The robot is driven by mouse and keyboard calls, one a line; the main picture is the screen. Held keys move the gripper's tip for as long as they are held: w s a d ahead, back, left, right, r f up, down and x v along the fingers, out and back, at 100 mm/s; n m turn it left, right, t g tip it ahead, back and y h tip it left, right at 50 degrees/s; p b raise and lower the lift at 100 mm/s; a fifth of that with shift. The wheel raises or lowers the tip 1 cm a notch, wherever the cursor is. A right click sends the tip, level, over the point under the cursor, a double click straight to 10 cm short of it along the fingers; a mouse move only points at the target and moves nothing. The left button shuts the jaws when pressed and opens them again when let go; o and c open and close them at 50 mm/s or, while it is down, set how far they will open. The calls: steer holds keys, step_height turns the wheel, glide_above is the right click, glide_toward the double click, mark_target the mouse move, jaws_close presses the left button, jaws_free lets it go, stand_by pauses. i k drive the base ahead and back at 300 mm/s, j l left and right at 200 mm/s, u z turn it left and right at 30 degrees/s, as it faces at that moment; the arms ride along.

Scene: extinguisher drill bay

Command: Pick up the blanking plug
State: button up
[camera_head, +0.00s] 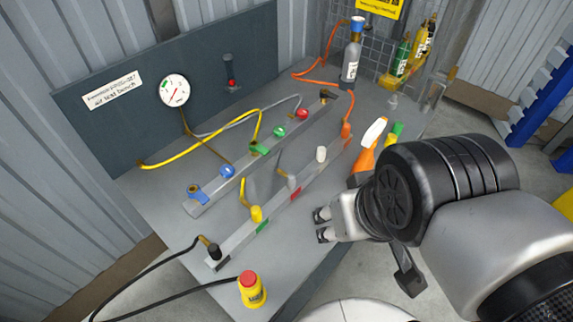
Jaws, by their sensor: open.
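I cannot tell for certain which piece is the blanking plug. A short white plug-like piece (321,154) stands upright on the front rail (275,204) with no hose seen on it. A small pale piece (392,101) at the back right of the bench is too small to make out. My gripper (322,225) is open and empty, in front of and to the right of the front rail. Its fingers point left, apart from the rail's fittings.
The grey bench (150,196) carries a rear rail with coloured valves. A yellow fitting (256,213), a grey fitting (292,181) and a black fitting (214,250) stand along the front rail. Hoses cross the bench. A red-topped yellow button (252,289) is at the front.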

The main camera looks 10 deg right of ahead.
mark_target(321, 150)
steer(key=i+l+u, duration=0.15)
steer(key=l, duration=0.2)
steer(key=i+l+u, duration=0.15)
steer(key=l, duration=0.2)
steer(key=i+l+u, duration=0.15)
steer(key=l, duration=0.25)
steer(key=i+l+u, duration=0.15)
steer(key=l, duration=0.25)
steer(key=i+l+u, duration=0.15)
steer(key=l, duration=0.25)
steer(key=k, duration=0.05)
